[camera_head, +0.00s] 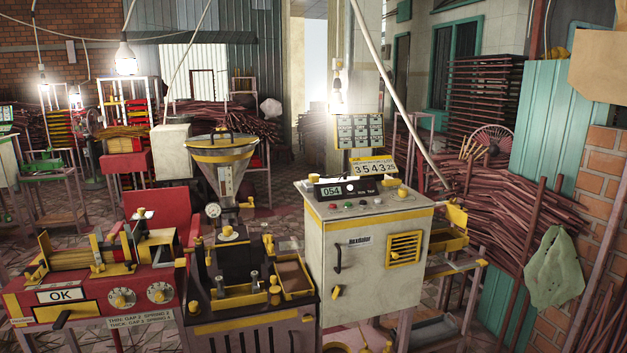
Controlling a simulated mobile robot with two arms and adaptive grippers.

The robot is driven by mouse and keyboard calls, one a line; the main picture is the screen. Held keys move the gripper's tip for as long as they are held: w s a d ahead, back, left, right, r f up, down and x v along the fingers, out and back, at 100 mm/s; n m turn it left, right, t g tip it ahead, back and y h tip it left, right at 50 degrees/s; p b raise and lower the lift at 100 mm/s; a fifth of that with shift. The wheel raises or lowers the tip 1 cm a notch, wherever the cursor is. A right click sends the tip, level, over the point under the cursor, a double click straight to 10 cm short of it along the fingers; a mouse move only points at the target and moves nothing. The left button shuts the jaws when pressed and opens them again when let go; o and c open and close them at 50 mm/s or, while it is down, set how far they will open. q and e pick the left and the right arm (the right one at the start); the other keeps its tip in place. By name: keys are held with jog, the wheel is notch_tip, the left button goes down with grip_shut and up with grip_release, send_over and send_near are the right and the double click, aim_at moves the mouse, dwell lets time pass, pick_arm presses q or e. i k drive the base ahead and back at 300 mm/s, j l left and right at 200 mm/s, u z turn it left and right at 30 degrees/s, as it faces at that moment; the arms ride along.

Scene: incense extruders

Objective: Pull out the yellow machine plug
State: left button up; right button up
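Neither of my grippers shows in the head view. A cream machine cabinet (358,288) with yellow trim stands right of centre. It has a display reading 054, a yellow vent (404,248) and a dark door handle (338,256). A small yellow part (456,216) sticks out at the cabinet's right side. Yellow knobs (402,191) sit on its top. Left of it stands a dark machine (250,325) with a metal hopper (222,160) and several yellow fittings. I cannot tell which yellow part is the plug.
A red machine (90,285) with an OK sign stands at the left. Shelves with a yellow edge (452,242) stand right of the cabinet. Bundles of brown sticks (515,215), a teal panel (545,130) and a brick wall crowd the right. Tiled floor shows between machines.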

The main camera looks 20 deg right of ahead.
aim_at(314, 178)
jog(key=i+j+z, duration=0.2)
jog(key=i, duration=0.5)
jog(key=i+j+z, duration=0.25)
jog(key=i+j, duration=0.2)
jog(key=i, duration=0.2)
jog(key=i+j+z, duration=0.2)
jog(key=i+j, duration=0.35)
jog(key=i, duration=0.1)
